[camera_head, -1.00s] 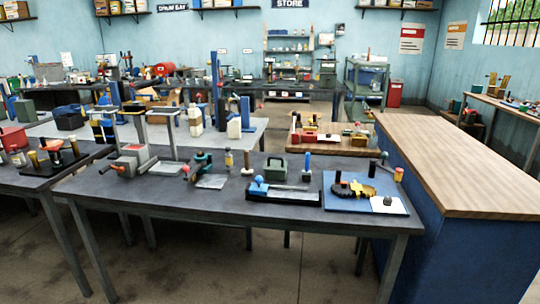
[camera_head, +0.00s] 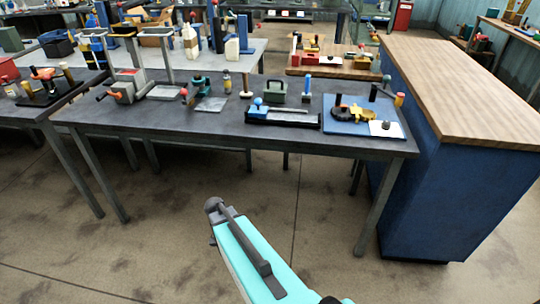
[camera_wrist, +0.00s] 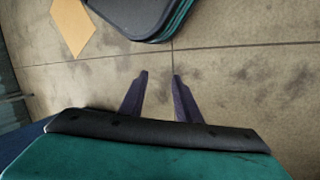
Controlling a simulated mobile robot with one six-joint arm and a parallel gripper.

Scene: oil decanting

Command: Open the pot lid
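I cannot make out a pot or a pot lid for certain in either view. In the wrist view my gripper (camera_wrist: 160,82) shows two dark fingers standing apart with bare floor between them, so it is open and empty. My teal arm shows at the bottom of the head view, in front of the workbench and below its top. The gripper's fingers cannot be made out in the head view.
A wood-topped blue counter (camera_head: 450,85) stands at right. Open floor (camera_head: 150,240) lies in front.

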